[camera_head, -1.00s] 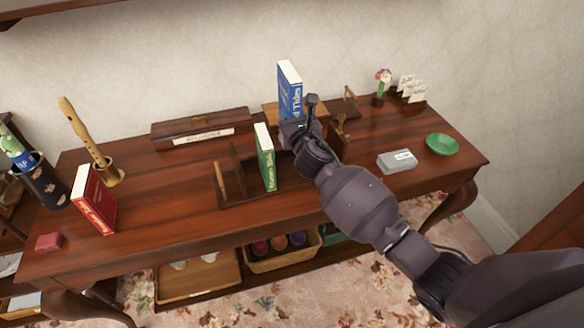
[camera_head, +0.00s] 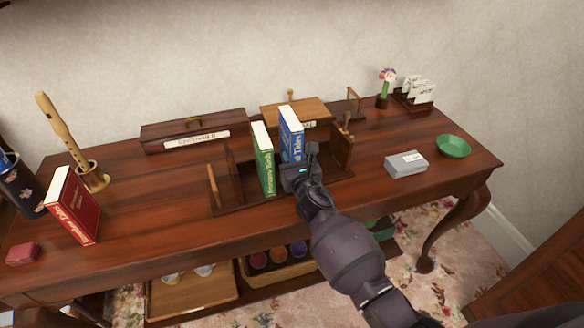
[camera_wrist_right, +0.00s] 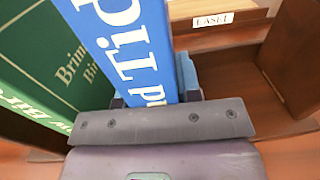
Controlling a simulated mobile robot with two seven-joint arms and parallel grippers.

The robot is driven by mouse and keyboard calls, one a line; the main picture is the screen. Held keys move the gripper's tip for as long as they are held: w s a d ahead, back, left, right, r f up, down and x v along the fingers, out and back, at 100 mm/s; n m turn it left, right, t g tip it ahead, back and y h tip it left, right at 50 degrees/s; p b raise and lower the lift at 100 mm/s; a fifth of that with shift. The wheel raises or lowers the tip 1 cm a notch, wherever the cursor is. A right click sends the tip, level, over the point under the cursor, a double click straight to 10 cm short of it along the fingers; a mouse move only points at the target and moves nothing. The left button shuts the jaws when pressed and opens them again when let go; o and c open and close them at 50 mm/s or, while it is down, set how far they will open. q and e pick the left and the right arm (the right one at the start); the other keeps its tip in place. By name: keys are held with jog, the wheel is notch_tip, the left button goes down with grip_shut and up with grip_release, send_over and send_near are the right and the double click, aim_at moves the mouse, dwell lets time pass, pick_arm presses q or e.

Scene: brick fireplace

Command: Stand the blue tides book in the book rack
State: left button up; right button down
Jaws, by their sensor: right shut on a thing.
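The blue tides book (camera_head: 291,133) is upright in the head view, just right of the green book (camera_head: 263,160). My right gripper (camera_head: 299,167) is shut on its lower part, from the front. In the right wrist view the blue book (camera_wrist_right: 125,45) rises between my fingers (camera_wrist_right: 190,80), with the green book (camera_wrist_right: 50,60) close at its left. The wooden book rack (camera_head: 226,195) has end pieces at both sides; the green book stands in it. The blue book is over or in the rack; my gripper hides its foot. My left gripper is not in view.
A red book (camera_head: 73,205) stands at the left near a recorder (camera_head: 62,133). A labelled box (camera_head: 195,130) and a wooden easel box (camera_head: 297,110) lie behind the rack. A grey box (camera_head: 405,164) and green dish (camera_head: 453,146) are at the right.

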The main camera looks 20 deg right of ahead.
notch_tip(320, 180, down, 3)
jog(key=shift+f+b, duration=0.1)
jog(key=shift+b, duration=0.5)
jog(key=shift+r, duration=0.2)
jog(key=shift+f, duration=0.15)
jog(key=c, duration=0.9)
grip_release()
jog(key=shift+c, duration=0.2)
jog(key=shift+o, duration=0.7)
